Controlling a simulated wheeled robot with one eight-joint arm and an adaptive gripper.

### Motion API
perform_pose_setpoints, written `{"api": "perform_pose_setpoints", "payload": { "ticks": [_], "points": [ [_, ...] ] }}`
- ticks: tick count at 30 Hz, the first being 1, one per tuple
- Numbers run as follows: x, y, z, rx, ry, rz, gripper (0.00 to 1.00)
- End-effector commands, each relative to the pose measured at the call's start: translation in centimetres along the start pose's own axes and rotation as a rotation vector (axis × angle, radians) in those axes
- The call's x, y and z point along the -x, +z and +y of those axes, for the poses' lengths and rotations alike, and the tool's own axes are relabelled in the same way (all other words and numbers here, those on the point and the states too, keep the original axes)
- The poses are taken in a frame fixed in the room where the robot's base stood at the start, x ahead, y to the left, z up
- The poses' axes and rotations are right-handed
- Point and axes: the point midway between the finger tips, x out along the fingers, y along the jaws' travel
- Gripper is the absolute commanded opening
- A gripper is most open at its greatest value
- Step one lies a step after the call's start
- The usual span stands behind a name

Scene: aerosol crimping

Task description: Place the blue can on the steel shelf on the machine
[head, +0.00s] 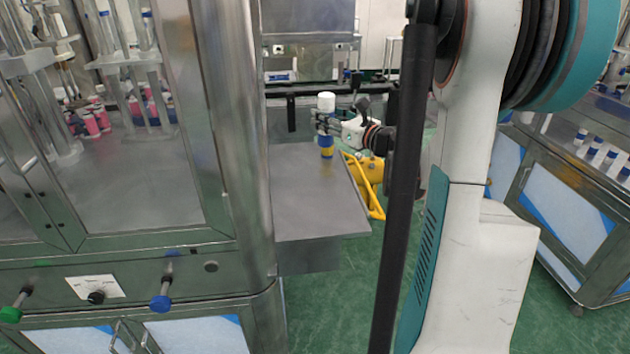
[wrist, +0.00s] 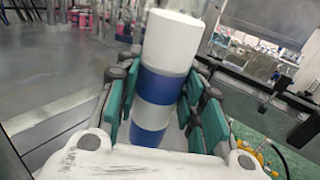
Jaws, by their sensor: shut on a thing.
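The blue can (head: 326,142) has a white cap and blue bands, with a yellowish band low down in the head view. It stands upright at the far part of the steel shelf (head: 305,205) on the side of the machine (head: 232,150). My gripper (head: 328,124) comes from the right and is shut around the can's body. In the wrist view the can (wrist: 160,85) sits between the green finger pads. The can's base looks to be at or just above the shelf; I cannot tell whether it touches.
Inside the machine, several pink and blue cans (head: 92,122) stand behind glass. A yellow frame (head: 370,180) is on the floor right of the shelf. A second cabinet with several white-capped cans (head: 596,150) stands at the right. The near part of the shelf is clear.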

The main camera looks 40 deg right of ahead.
Motion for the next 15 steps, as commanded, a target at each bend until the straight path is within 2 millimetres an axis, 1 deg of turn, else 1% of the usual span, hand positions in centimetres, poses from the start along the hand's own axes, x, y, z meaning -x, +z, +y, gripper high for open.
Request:
{"api": "perform_pose_setpoints", "payload": {
  "ticks": [5,15],
  "points": [
    [0.1,-3.4,0.1,0.000,0.000,0.000,0.08],
    [0.1,-11.8,0.0,0.000,-0.001,0.000,0.08]
  ]
}}
